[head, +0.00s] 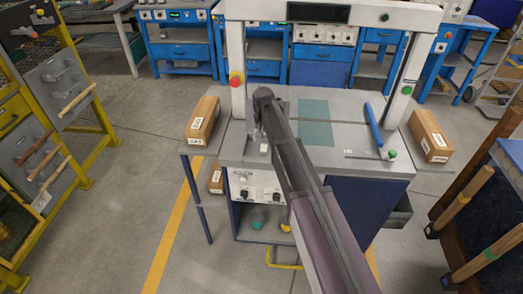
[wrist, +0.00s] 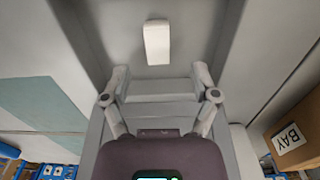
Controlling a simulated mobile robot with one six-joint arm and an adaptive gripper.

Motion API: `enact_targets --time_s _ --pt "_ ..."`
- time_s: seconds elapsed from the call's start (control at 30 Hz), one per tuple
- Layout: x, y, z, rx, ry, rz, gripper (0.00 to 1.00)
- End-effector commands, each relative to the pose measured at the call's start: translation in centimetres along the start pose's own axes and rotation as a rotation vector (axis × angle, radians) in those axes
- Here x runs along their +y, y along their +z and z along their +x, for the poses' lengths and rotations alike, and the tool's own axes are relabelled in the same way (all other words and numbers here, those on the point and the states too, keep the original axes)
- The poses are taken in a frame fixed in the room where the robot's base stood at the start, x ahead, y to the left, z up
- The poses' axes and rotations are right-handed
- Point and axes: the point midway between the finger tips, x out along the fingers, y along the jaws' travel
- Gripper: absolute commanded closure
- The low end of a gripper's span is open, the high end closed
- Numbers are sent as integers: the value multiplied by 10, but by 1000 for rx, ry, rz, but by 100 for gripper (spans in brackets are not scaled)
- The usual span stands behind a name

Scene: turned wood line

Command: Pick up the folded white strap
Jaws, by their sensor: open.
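The folded white strap (wrist: 157,42) shows in the wrist view as a small white block-like piece on a grey surface, ahead of my fingertips. In the head view a small white piece (head: 264,148), likely the same strap, lies on the grey bench top just in front of my gripper. My gripper (wrist: 160,82) is open, its two fingers apart on either side below the strap, with nothing between them. The strap is apart from the fingers. In the head view my arm hides part of the bench and most of my gripper (head: 257,128).
A cardboard box (head: 202,120) stands left of my gripper, and another (head: 429,135) at the bench's right. A green mat (head: 315,122) and a blue-handled tool (head: 373,125) lie to the right. A white frame (head: 236,60) with a red button rises behind.

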Motion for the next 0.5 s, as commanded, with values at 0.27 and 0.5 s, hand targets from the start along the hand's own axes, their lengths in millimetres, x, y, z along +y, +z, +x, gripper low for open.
enact_targets --time_s 0.27,0.5 --pt "2 -1 21 0 0 0 23" --pt "3 -1 40 0 0 0 23"
